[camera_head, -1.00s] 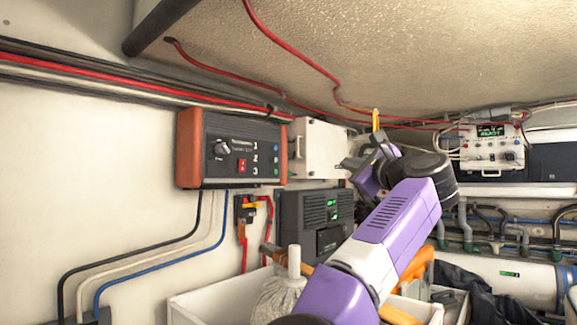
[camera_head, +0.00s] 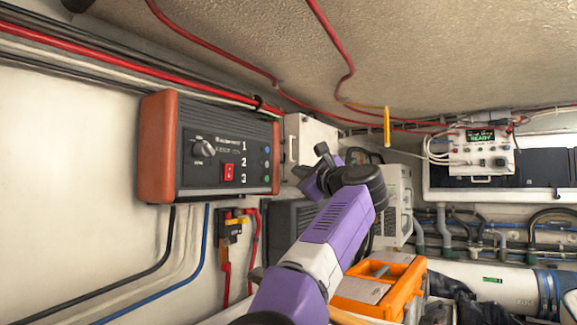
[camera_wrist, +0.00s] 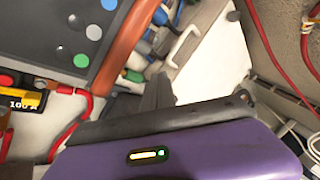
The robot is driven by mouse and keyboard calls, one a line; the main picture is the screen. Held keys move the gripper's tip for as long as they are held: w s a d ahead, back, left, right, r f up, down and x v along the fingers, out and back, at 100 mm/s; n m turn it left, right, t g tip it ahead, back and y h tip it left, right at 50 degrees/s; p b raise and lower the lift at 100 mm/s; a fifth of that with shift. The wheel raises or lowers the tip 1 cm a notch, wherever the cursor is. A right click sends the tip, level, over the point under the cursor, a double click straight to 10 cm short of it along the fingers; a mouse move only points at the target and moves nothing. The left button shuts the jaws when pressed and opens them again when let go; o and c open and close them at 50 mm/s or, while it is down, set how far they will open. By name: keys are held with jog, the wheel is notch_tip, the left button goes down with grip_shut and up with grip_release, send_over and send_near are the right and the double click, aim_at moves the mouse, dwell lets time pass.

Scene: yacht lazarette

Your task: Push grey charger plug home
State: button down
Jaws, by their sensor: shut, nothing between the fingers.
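My gripper (camera_wrist: 158,92) has dark fingers, closed together and empty, pointing at the side of a white box (camera_wrist: 222,60). In the wrist view, several blue, green and grey connectors (camera_wrist: 148,45) sit in a row at that side, beside a white handle (camera_wrist: 185,42). I cannot single out the grey charger plug among them, or tell how far it is seated. The fingertips look close below the connectors; contact cannot be told. In the head view, my gripper (camera_head: 305,174) is in front of the white box (camera_head: 312,138), and my purple arm hides what lies behind it.
A red-edged control panel (camera_head: 208,148) is close on the left, with a fuse holder (camera_head: 232,222) below. A dark unit (camera_head: 285,225) is partly hidden by my arm. An orange toolbox (camera_head: 385,285) lies low right.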

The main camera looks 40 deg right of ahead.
aim_at(290, 168)
jog(key=shift+p+x, duration=0.9)
jog(key=shift+x, duration=2)
jog(key=shift+a+r, duration=0.1)
